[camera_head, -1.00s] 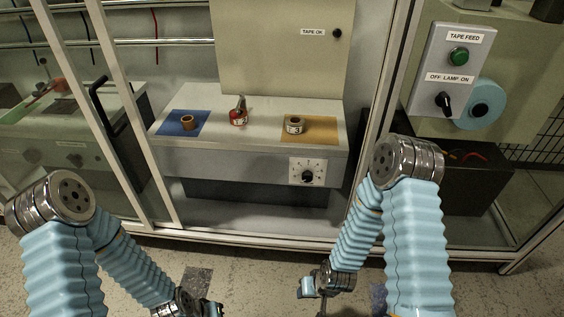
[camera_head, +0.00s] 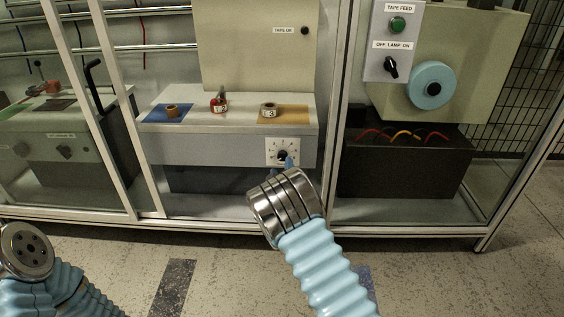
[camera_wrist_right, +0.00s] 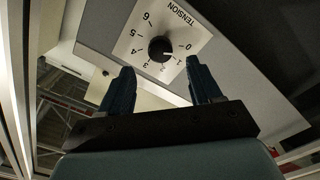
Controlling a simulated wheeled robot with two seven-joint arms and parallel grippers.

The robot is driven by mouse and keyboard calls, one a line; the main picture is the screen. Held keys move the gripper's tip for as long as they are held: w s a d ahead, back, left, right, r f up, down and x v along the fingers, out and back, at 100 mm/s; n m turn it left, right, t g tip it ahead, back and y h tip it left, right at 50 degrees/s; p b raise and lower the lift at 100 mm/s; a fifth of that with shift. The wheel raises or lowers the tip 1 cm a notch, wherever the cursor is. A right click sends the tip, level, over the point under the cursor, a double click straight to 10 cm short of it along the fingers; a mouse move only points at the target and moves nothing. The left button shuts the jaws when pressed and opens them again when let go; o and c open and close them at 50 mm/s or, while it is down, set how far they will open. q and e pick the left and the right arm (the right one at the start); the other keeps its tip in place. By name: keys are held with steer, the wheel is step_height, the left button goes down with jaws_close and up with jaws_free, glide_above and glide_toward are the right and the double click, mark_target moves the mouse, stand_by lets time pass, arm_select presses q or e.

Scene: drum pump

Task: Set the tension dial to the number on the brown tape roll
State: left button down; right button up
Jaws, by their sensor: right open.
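The tension dial (camera_head: 282,155) is a black knob on a white plate on the front of the bench, right side. In the right wrist view the knob (camera_wrist_right: 161,48) is ringed by numbers 0 to 6; its pale mark seems to point near 1. The brown tape roll (camera_head: 171,108) lies on a blue pad at the bench's left; I cannot read a number on it. My right gripper (camera_wrist_right: 160,67) is open, its two dark blue fingers just short of the knob, one to either side, apparently not touching. In the head view its arm mostly hides it. My left gripper is out of view.
A red item with a label (camera_head: 219,103) and a pale tape roll (camera_head: 268,110), on a tan pad (camera_head: 295,114), share the bench top. Frame posts (camera_head: 338,100) flank the opening. A lamp switch panel (camera_head: 391,45) and a light blue reel (camera_head: 431,86) are at right.

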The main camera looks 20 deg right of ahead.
mark_target(282, 158)
steer(key=x, duration=0.6)
steer(key=shift+w, duration=0.15)
steer(key=c, duration=1)
steer(key=m+b, duration=0.1)
steer(key=b, duration=0.1)
steer(key=m+b, duration=0.2)
steer(key=shift+f, duration=0.3)
steer(key=shift+c, duration=0.2)
steer(key=shift+m+b, duration=0.95)
steer(key=shift+m, duration=0.15)
steer(key=shift+r+m+b, duration=0.1)
steer(key=shift+m+b, duration=0.4)
steer(key=shift+m, duration=0.4)
steer(key=m, duration=0.3)
steer(key=shift+r+m, duration=0.1)
steer(key=shift+m, duration=2.7)
